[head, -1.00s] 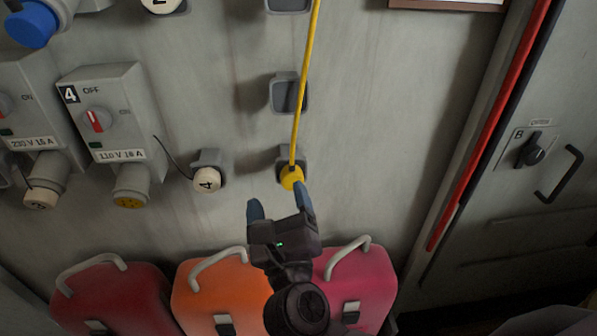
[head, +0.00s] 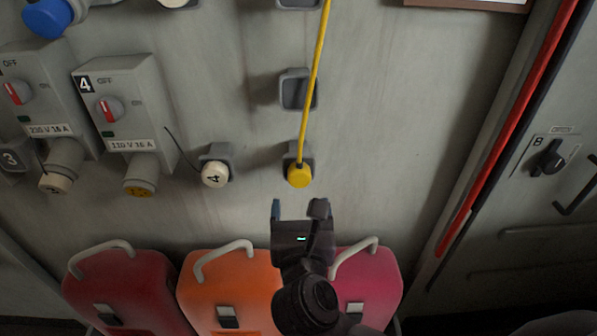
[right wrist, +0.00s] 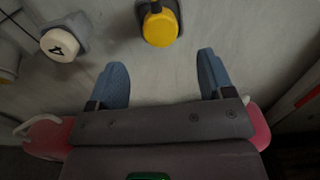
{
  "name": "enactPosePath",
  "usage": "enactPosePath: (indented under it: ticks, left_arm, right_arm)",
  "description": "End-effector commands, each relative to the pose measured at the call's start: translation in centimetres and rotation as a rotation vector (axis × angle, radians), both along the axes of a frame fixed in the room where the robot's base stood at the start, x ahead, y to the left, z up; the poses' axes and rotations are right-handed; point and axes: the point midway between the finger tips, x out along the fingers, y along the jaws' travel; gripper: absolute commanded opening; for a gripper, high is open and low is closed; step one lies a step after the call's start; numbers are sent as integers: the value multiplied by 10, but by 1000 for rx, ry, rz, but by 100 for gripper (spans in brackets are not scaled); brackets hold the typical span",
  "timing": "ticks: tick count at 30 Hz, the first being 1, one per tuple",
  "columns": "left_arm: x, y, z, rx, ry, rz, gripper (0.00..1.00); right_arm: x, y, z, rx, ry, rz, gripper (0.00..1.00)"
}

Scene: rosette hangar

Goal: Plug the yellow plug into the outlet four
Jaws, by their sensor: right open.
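The yellow plug (head: 299,176) hangs in a grey holder on the wall, with its yellow cable (head: 313,90) running up. It also shows in the right wrist view (right wrist: 160,28). Outlet four (head: 123,115) is a grey box marked 4 and 110 V 16 A, with a red switch; its yellow socket face (head: 140,189) points down at the bottom. My right gripper (head: 300,207) is open and empty just below the yellow plug, apart from it. In the right wrist view its blue fingertips (right wrist: 162,82) stand wide, with the plug beyond and between them. My left gripper is out of view.
A white cap marked 4 (head: 214,174) sits in a holder between outlet and plug. Another outlet (head: 38,110), 230 V 16 A, stands to the left. Red (head: 128,290), orange (head: 225,275) and pink (head: 370,285) cases stand below. An empty holder (head: 297,90) is above the plug.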

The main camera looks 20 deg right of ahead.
Motion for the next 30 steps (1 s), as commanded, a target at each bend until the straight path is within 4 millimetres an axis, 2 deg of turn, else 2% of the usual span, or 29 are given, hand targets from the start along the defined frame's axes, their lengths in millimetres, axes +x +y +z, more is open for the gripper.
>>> enactPosePath:
  ticks: [18,24,30]
  left_arm:
    - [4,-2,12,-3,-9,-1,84]
    - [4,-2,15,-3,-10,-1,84]
    - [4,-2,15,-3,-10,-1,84]
  right_arm:
    - [65,-19,2,-2,-1,0,74]
    - [79,-23,1,-2,0,0,74]
    - [83,-24,0,-1,-1,1,74]
